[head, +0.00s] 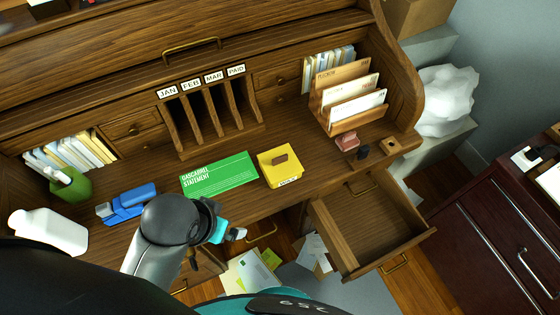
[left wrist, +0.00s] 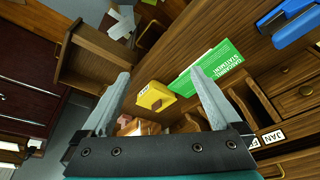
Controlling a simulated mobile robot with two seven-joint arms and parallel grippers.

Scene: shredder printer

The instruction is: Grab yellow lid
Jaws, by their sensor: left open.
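The yellow lid (head: 267,162) is square with a brown handle block (head: 280,160) on top. It sits on a small yellow box with a label on its front, on the desk right of the green statement sheet. My left gripper (head: 237,233) is over the desk's front edge, in front of and to the left of the lid, not touching it. In the left wrist view its fingers (left wrist: 159,75) are spread and empty, with the lid (left wrist: 153,92) showing beyond, between them. My right gripper is in no view.
A green sheet (head: 220,175), blue stapler (head: 127,204) and white bottle (head: 47,231) lie left of the box. A letter rack (head: 345,95) stands behind right. An open drawer (head: 370,225) juts out at the front right. Upright dividers (head: 208,115) stand behind.

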